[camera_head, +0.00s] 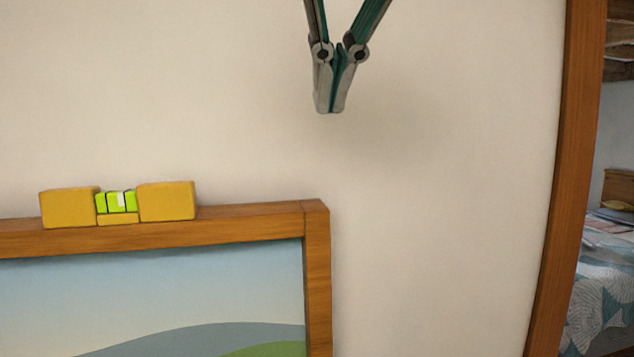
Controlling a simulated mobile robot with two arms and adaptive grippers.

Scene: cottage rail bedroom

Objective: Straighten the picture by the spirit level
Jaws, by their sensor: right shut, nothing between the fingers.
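The picture (318,285) has a brown wooden frame around a painted landscape of pale sky and hills. Its upper right part shows at the lower left; the rest is cut off. Its top edge rises toward the right in this view. A yellow spirit level (167,201) sits on that top edge. In its green vial (116,202) a pale bubble lies between the two dark marks, close to the right one. My right gripper (329,109) hangs from the top of the view, shut and empty. It is above the frame's upper right corner, apart from it. My left gripper is out of view.
The cream wall (450,180) is bare right of the picture and around my gripper. A brown wooden post or trim (565,170) runs down the right side. Beyond it a bed with patterned bedding (605,275) partly shows.

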